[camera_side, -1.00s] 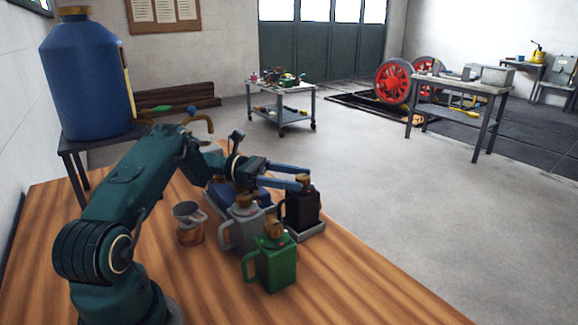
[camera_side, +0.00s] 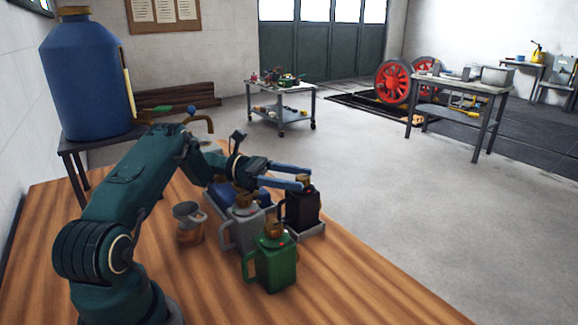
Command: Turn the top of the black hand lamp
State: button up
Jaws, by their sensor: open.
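The black hand lamp (camera_side: 303,209) stands upright on a grey tray (camera_side: 314,231) at the right edge of the wooden table. It has a brass-coloured top (camera_side: 302,187), partly hidden by my fingers, and a handle on its left side. My gripper (camera_side: 302,183) reaches in from the left with its two blue fingers at the height of the lamp's top. The fingers are apart, one on the near side and one on the far side of the top. Whether they touch it, I cannot tell.
A grey can (camera_side: 243,228) and a green can (camera_side: 276,264) stand close in front of the lamp. A metal cup (camera_side: 189,223) stands left of them. A blue object (camera_side: 228,198) lies behind, under my arm. The table's front right is clear.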

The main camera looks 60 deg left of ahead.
aim_at(316, 192)
jog(key=shift+x, duration=2.5)
jog(key=shift+f, duration=0.1)
grip_shut()
